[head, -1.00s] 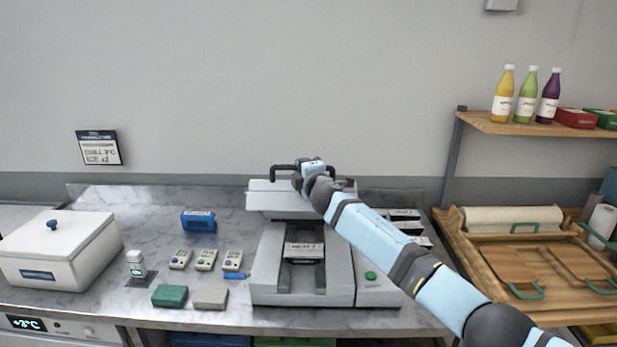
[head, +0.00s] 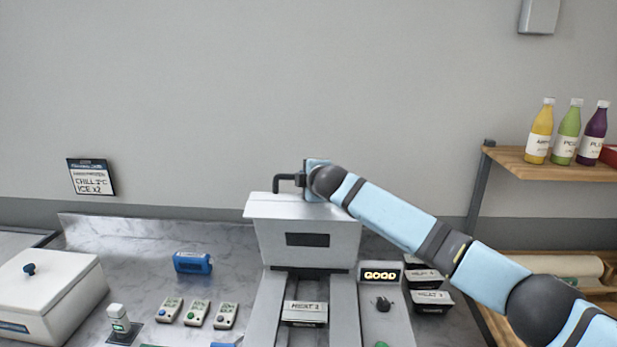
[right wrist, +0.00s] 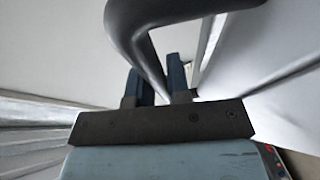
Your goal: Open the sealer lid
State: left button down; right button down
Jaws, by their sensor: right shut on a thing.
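The sealer lid (head: 275,211) stands raised and tilted back above the sealer body (head: 262,312), with its underside and a dark slot facing me. A dark bar handle (head: 284,180) sticks up along the lid's top edge. My right gripper (head: 306,180) is at that handle, shut on it. In the right wrist view the handle (right wrist: 135,32) runs down between the two fingers of my right gripper (right wrist: 160,85). A pack labelled MEAT (head: 304,312) lies in the sealer under the lid. My left gripper is not in view.
A lit display (head: 381,275) reading GOOD and a dark knob sit at the sealer's right. Several labelled packs (head: 431,300) stand beside it. A white lidded box (head: 60,290) is at the left. Wall shelf (head: 560,167) with bottles is at the right.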

jog(key=shift+f, duration=0.15)
jog(key=c, duration=1.4)
grip_release()
jog(key=shift+s+d, duration=0.1)
jog(key=shift+s, duration=0.1)
jog(key=b+v, duration=0.3)
jog(key=v, duration=1)
jog(key=shift+s+r+b, duration=0.15)
jog(key=shift+r+b, duration=0.05)
jog(key=shift+b, duration=0.1)
